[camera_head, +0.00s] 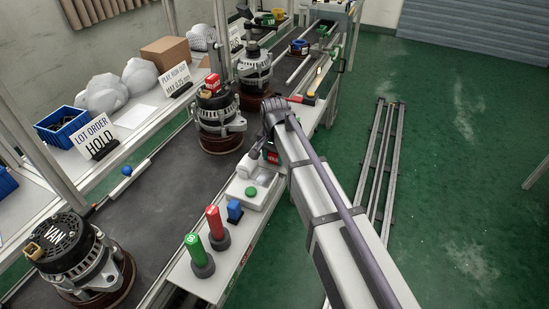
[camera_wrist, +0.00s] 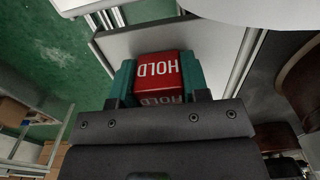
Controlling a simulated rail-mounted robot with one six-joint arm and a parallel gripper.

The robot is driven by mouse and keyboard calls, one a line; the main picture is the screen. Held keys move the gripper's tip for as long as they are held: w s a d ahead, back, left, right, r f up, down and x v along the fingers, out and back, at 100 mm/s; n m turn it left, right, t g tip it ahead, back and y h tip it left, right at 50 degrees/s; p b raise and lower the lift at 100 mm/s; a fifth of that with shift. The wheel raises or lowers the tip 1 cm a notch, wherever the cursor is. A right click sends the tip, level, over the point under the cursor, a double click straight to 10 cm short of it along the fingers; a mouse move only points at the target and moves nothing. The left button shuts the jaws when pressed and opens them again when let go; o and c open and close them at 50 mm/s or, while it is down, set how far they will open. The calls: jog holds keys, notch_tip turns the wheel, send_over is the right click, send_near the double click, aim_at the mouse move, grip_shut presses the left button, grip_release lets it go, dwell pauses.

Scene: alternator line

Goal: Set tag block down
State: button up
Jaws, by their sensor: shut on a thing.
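The red tag block marked HOLD (camera_wrist: 160,72) sits between the teal fingers of my gripper (camera_wrist: 160,80) in the wrist view. The fingers are shut on its two sides. Below it is a pale grey surface (camera_wrist: 200,40); I cannot tell whether the block touches it. In the head view my gripper (camera_head: 268,155) is low over the narrow white side bench (camera_head: 222,285), right of the conveyor, mostly hidden by my arm. A bit of red and green shows there. Another red block (camera_head: 213,82) stands on the middle alternator (camera_head: 218,118).
On the side bench stand a green-topped post (camera_head: 195,250), a red-topped post (camera_head: 214,222), a blue block (camera_head: 235,211) and a box with a green button (camera_head: 251,191). Alternators (camera_head: 75,255) stand on the dark conveyor (camera_head: 150,205). A LOT ORDER HOLD sign (camera_head: 90,135) stands on the left shelf.

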jog(key=o, duration=0.9)
jog(key=shift+f, duration=0.15)
notch_tip(320, 180, up, 12)
jog(key=p, duration=1.2)
jog(key=shift+r, duration=0.2)
jog(key=s+d+n, duration=0.4)
jog(key=s+d, duration=1.5)
jog(key=s, duration=0.1)
jog(key=shift+d, duration=0.15)
jog(key=shift+s, duration=0.1)
